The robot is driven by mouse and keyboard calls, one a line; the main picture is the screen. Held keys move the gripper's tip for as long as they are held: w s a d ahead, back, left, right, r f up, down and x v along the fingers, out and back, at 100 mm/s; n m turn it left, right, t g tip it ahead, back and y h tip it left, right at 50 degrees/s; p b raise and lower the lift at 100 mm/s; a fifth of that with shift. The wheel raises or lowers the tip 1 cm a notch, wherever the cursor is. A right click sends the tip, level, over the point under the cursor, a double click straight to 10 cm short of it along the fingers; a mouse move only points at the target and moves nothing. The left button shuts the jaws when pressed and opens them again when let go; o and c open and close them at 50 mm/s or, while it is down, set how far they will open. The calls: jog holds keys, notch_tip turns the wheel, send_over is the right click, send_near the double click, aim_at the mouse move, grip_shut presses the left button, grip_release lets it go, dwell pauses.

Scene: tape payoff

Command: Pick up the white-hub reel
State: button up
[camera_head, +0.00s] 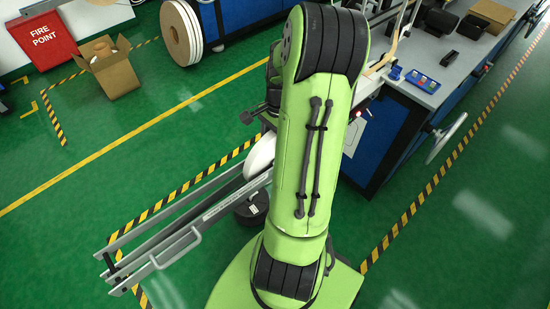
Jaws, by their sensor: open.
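My green arm rises through the middle of the view and covers much of what lies behind it. Dark parts of my gripper (254,115) show just left of the arm; the gripper is open, and I see nothing held in it. A white rounded disc (261,154), perhaps the white-hub reel, stands at the upper end of a grey rail rack (190,212). It is just below my gripper in the picture, with its right side hidden by my arm. I cannot make out its hub.
A blue workbench (385,130) with a blue tray (422,81) is at right, with a handwheel (446,138) on its side. Large brown reels (181,32), an open carton (108,68) and a red fire-point box (42,38) are at back left.

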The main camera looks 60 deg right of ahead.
jog(key=shift+f, duration=0.5)
jog(key=shift+r, duration=0.1)
grip_shut()
dwell(0.9)
